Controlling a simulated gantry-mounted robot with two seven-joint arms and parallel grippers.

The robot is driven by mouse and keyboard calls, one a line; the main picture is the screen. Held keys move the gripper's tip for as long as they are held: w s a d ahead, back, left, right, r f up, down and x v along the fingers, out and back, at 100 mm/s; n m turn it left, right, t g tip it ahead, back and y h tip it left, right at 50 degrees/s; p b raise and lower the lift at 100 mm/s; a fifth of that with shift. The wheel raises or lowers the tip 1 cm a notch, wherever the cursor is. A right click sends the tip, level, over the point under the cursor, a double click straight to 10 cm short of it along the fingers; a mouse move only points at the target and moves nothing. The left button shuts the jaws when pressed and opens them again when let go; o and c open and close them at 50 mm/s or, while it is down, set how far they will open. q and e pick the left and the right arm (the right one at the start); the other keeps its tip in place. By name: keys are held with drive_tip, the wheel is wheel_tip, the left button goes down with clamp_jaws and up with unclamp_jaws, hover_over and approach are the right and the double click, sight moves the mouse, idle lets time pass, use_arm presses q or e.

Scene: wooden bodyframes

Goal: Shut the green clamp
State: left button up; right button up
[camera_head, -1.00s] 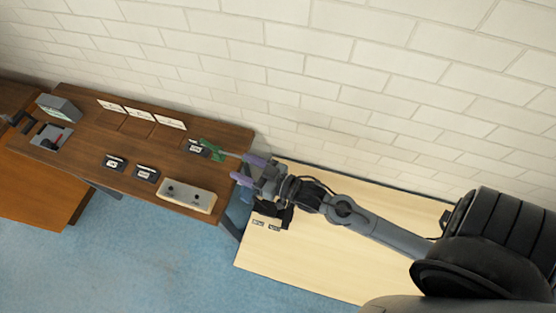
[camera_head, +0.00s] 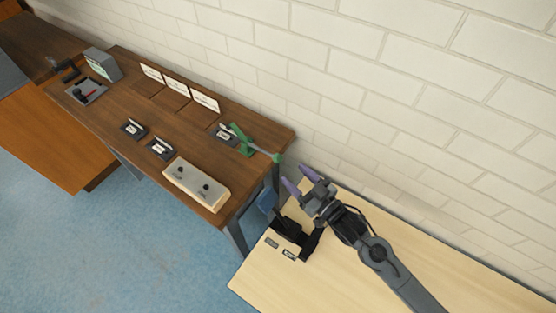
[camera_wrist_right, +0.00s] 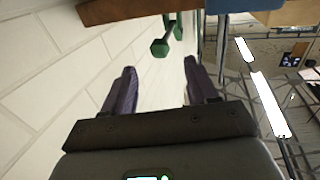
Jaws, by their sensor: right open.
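The green clamp (camera_head: 240,139) sits at the right end of the brown wooden table. Its grey lever sticks out to the right, past the table edge, and ends in a green knob (camera_head: 277,158). My right gripper (camera_head: 299,180), with purple fingers, is open and empty just to the right of the knob, with a gap between them. In the right wrist view the green knob (camera_wrist_right: 160,48) shows ahead of and between the open fingers (camera_wrist_right: 158,80). My left gripper is not in view.
The brown table (camera_head: 190,135) also holds a beige box with two knobs (camera_head: 196,184), small black labelled blocks (camera_head: 160,149), upright white cards (camera_head: 178,84) and a grey device (camera_head: 103,64). A pale wooden table (camera_head: 290,270) lies below my right arm. A white brick wall (camera_head: 400,80) stands behind.

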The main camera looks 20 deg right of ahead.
sight(280, 161)
drive_tip(key=b+x, duration=0.1)
drive_tip(key=x, duration=0.6)
drive_tip(key=shift+w+a+b, duration=0.1)
drive_tip(key=shift+w+b, duration=0.2)
drive_tip(key=shift+b, duration=0.05)
drive_tip(key=shift+w+a, duration=0.2)
drive_tip(key=shift+w, duration=0.4)
clamp_jaws()
